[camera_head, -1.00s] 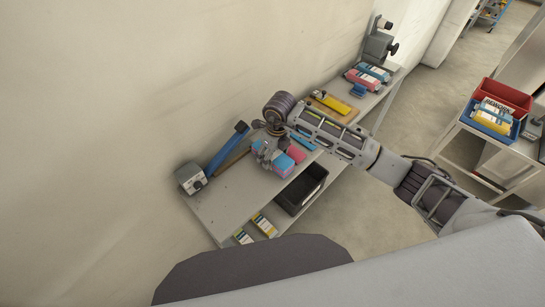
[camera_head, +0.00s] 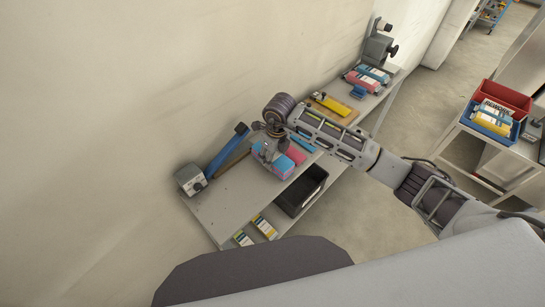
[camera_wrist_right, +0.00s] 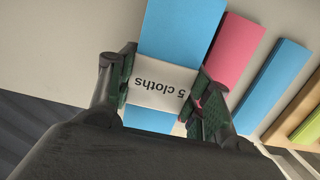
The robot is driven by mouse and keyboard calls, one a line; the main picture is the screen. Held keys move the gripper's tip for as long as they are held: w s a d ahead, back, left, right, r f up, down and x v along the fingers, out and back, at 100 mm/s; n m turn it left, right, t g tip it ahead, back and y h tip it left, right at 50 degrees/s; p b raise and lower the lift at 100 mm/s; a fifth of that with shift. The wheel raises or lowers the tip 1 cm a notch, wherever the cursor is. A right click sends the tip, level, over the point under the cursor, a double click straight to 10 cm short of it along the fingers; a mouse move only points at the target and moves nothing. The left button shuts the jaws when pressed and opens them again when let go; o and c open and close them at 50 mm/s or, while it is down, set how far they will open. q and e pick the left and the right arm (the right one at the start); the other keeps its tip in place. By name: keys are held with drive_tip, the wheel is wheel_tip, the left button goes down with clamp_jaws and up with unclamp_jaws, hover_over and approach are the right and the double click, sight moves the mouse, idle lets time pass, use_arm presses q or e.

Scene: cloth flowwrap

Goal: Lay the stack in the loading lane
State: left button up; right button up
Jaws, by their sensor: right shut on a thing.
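A blue cloth stack with a white band reading "5 cloths" (camera_wrist_right: 162,82) is between the fingers of my right gripper (camera_wrist_right: 168,90) in the right wrist view. The fingers are shut on it at the band, one on each side. In the head view my right gripper (camera_head: 265,151) is over the bench top, with the blue stack (camera_head: 281,168) partly hidden under it. A pink stack (camera_wrist_right: 236,50) lies beside the held stack, close to the right finger. I cannot clearly pick out the loading lane. My left gripper is out of view.
A blue bar (camera_head: 226,151) and a grey box (camera_head: 190,179) stand along the wall side. Another blue piece (camera_wrist_right: 272,85) lies beyond the pink stack. The grey bench top (camera_head: 222,205) is bare at the near left.

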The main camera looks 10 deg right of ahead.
drive_tip(key=shift+r, duration=0.15)
wheel_tip(320, 180, up, 18)
drive_tip(key=b, duration=0.3)
idle(0.4)
drive_tip(key=shift+f, duration=0.3)
idle(0.4)
drive_tip(key=s+d+f+n+g, duration=0.1)
drive_tip(key=d+f+n, duration=0.2)
drive_tip(key=n, duration=0.6)
drive_tip(key=s+d+f+n, duration=0.1)
drive_tip(key=d+f+n, duration=0.3)
drive_tip(key=f+n, duration=0.3)
drive_tip(key=s+d+f+n+g, duration=0.1)
drive_tip(key=f+n, duration=0.4)
drive_tip(key=n, duration=0.8)
drive_tip(key=shift+s+d+g+h, duration=0.2)
drive_tip(key=shift+s+d, duration=0.1)
drive_tip(key=shift+d, duration=0.4)
drive_tip(key=shift+s+d+g+h, duration=0.1)
drive_tip(key=shift+s+d+h, duration=0.15)
drive_tip(key=shift+d, duration=0.45)
